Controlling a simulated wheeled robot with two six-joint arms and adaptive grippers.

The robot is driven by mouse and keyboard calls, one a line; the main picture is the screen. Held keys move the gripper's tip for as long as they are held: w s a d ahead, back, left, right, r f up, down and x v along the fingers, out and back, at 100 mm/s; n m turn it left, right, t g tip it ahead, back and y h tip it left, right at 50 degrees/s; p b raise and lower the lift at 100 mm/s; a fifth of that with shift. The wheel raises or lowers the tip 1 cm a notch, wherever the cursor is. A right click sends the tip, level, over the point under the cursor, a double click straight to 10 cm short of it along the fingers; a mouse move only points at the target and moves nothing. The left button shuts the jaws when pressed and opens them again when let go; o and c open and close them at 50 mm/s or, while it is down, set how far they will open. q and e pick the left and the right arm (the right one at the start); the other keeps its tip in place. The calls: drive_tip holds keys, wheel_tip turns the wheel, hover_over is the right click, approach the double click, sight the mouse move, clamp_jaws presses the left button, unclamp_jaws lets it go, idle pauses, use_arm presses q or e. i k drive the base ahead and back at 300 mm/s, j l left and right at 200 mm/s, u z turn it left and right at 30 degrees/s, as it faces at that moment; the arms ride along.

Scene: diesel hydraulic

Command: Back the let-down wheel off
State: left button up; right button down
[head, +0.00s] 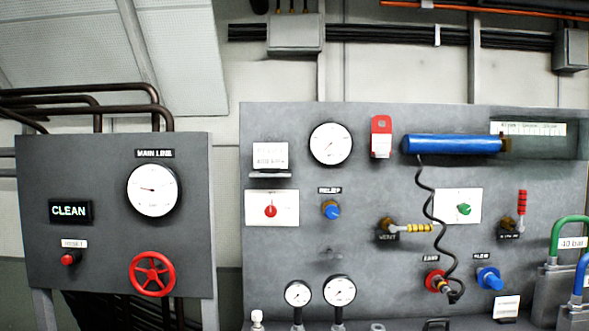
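A red spoked handwheel (152,274) is mounted low on the right side of the grey left panel (105,235). It is the only spoked wheel I see, and no label is readable on it. The MAIN LINE gauge (154,190), a white dial, sits above it. A red button (70,258) under a RESET label sits to the left of the wheel. Neither of my grippers is in view, and nothing touches the wheel.
A larger grey panel (290,240) stands to the right, across a narrow gap. It carries gauges, a blue RELIEF knob (331,210), yellow-striped and red-handled valves, and a blue cylinder (452,144) with a hanging coiled black cord. Brown pipes (80,88) run above the left panel.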

sight(153, 274)
drive_tip(key=i+l+u, duration=0.2)
drive_tip(key=u, duration=0.15)
drive_tip(key=i+l+u, duration=0.15)
drive_tip(key=l+u, duration=0.25)
drive_tip(key=i+l+u, duration=0.15)
drive_tip(key=u, duration=0.2)
